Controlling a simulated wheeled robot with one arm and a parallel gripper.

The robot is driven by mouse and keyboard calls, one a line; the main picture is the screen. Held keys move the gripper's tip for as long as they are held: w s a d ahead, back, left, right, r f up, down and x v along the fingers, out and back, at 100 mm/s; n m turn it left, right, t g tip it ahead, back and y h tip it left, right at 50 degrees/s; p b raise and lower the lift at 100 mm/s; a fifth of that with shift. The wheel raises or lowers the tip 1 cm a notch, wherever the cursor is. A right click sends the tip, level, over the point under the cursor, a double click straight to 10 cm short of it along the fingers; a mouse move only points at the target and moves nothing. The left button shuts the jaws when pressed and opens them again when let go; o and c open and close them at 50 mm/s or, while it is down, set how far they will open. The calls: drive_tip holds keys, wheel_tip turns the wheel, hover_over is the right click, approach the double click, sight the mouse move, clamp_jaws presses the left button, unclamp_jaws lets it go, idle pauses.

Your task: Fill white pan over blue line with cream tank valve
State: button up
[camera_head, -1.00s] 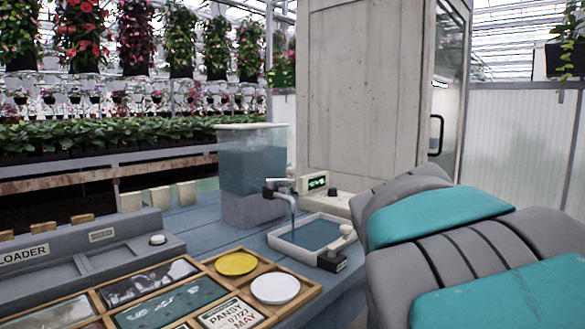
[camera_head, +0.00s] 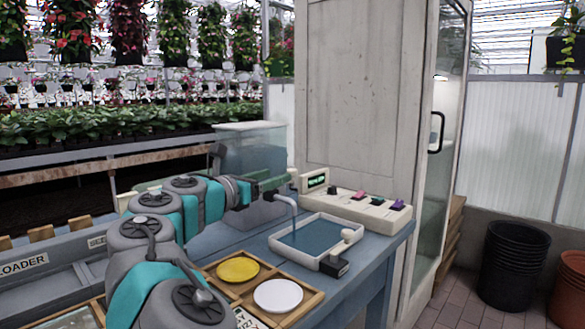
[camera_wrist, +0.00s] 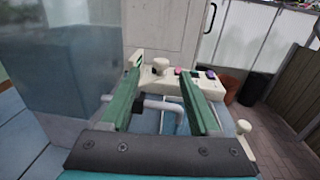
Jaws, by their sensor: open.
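The white pan (camera_head: 275,243) stands on the blue table and holds bluish water; I cannot make out the blue line. The clear tank (camera_head: 250,145) stands behind it, with a grey spout (camera_head: 287,199) bent down over the pan. My gripper (camera_head: 276,183) is beside the tank front, just above the spout. In the wrist view my gripper (camera_wrist: 160,70) has its two green fingers spread and nothing clamped. In the head view my gripper hides the valve area.
A cream control panel (camera_head: 370,208) with coloured knobs and a display box (camera_head: 314,181) stands behind the pan. Yellow (camera_head: 238,269) and white (camera_head: 278,295) discs lie in a wooden tray. Black pots (camera_head: 515,265) stand at right.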

sight(289, 171)
drive_tip(key=x, duration=0.7)
drive_tip(key=shift+w+d+r, duration=0.1)
drive_tip(key=shift+w+d, duration=0.15)
drive_tip(key=shift+d, duration=0.05)
clamp_jaws()
idle(0.4)
